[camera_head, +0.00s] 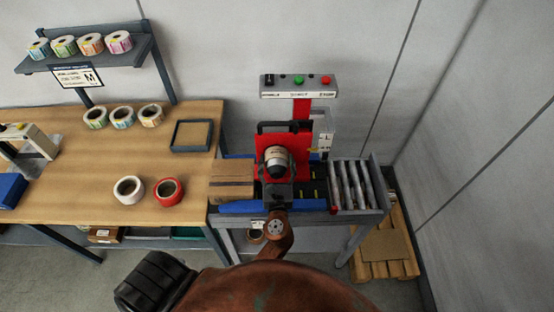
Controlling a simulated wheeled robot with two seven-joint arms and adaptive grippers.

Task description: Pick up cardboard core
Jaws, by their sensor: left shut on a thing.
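The fingers are dark and partly hidden by the wrist. My right gripper is not in view.
A cardboard box (232,180) stands just left of the rewinder, and rollers (350,186) lie to its right. The wooden table (75,180) holds label rolls, a white roll (128,190), a red roll (168,191) and a dark tray (191,120). A button panel (299,82) overhangs the rewinder.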

